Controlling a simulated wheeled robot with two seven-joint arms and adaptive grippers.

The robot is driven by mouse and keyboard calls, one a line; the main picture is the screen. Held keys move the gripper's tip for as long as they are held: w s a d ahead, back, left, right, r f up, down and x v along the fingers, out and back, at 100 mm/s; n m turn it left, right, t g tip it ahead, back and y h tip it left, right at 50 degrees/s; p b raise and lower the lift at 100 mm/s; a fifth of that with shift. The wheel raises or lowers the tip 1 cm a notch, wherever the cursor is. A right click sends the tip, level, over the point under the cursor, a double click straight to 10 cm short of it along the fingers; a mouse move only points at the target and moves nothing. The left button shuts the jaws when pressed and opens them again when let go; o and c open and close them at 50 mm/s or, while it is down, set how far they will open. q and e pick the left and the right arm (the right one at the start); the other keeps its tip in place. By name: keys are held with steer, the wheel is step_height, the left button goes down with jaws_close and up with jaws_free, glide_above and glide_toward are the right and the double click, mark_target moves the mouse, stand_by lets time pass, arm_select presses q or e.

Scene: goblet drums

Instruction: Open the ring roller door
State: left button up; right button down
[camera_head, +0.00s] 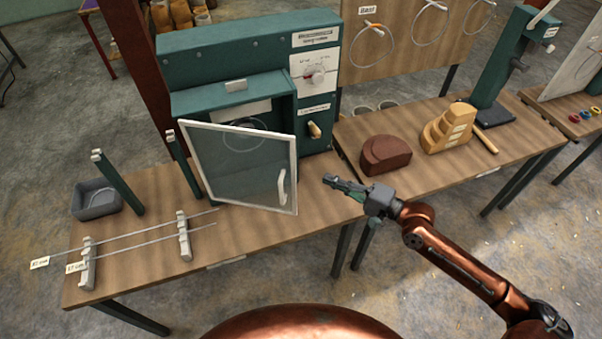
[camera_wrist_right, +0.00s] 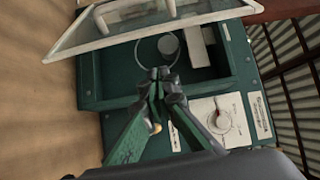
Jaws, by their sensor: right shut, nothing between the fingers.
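The ring roller is a green machine (camera_head: 235,42) on the wooden table. Its door (camera_head: 240,165), a clear pane in a white frame, stands swung out from the open-fronted box, with its left edge near the box. A white handle (camera_head: 282,187) is on the door's right side. In the right wrist view the door (camera_wrist_right: 96,33) crosses the top, and the box interior with a grey roller (camera_wrist_right: 168,44) and thin ring shows uncovered. My right gripper (camera_head: 330,181) is shut and empty, right of the door and apart from the handle; its fingertips (camera_wrist_right: 160,74) also show in the wrist view. My left gripper is out of view.
A dial panel (camera_head: 316,74) and a brass knob (camera_head: 314,130) are on the machine's right part. Brown (camera_head: 385,154) and yellow (camera_head: 448,128) stepped blocks stand to the right. Rods on stands (camera_head: 184,236) and a grey bin (camera_head: 96,199) occupy the left.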

steer(key=w+a+p, duration=0.2)
steer(key=a+p, duration=0.3)
steer(key=a, duration=0.4)
steer(key=shift+w+r+m, duration=0.15)
steer(key=shift+r+m, duration=0.15)
steer(key=shift+r, duration=0.15)
